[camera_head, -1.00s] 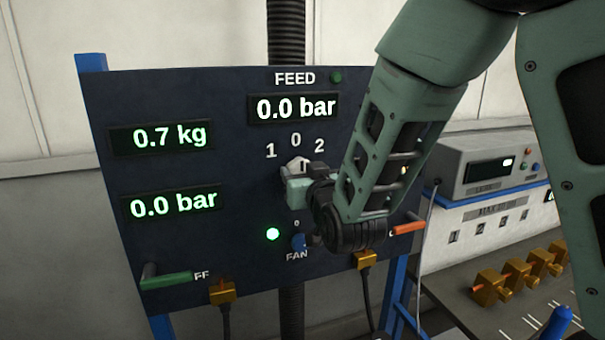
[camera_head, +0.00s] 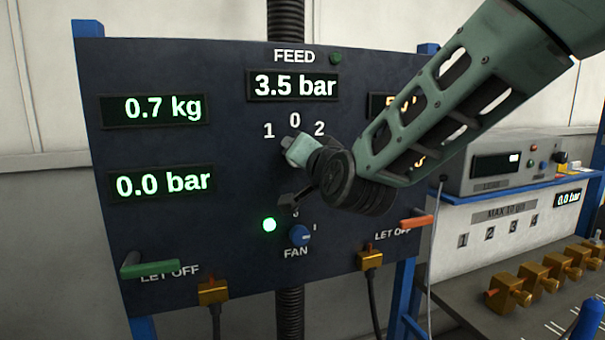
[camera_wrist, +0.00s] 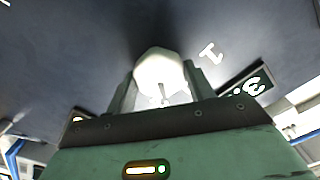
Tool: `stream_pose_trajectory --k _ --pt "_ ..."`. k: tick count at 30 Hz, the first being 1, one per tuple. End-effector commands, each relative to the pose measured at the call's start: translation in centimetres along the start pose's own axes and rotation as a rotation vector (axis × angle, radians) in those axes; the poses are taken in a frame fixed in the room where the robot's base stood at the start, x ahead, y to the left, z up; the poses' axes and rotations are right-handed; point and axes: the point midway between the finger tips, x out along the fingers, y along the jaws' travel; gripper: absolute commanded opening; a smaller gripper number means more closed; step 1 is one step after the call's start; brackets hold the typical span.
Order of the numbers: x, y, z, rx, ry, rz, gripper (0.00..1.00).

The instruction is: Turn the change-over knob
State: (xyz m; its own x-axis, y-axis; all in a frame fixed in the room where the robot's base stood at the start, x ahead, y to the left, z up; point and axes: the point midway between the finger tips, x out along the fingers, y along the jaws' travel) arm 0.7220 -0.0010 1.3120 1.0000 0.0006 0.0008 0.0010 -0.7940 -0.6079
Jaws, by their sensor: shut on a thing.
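The change-over knob is white and shows in the wrist view (camera_wrist: 160,72) between the two fingers of my gripper (camera_wrist: 158,90). In the head view my gripper (camera_head: 298,150) is at the knob, below the marks 1, 0 and 2, and hides most of it. The gripper is shut on the knob and tilted toward the upper left, on the side of mark 1. The knob's exact pointing is hard to tell. The FEED display (camera_head: 294,86) above reads 3.5 bar.
A green lever (camera_head: 160,268) and an orange lever (camera_head: 417,221) stick out low on the panel. My arm covers displays at the right. A bench with brass fittings (camera_head: 507,293) stands right.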

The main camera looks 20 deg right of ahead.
Motion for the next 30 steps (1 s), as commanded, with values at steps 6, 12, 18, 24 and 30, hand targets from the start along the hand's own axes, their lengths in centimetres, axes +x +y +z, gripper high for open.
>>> stream_pose_trajectory --k 6,12,18,24,30 --pt "0.00 0.18 0.17 0.099 0.001 -0.001 0.30" --pt "0.01 0.11 0.08 0.141 0.000 0.001 0.30" --pt "0.02 0.06 -0.01 0.150 0.000 0.002 0.30" --pt "0.02 0.06 -0.02 0.151 0.000 0.002 0.30" --pt "0.02 0.05 -0.01 0.149 0.000 0.001 0.75"
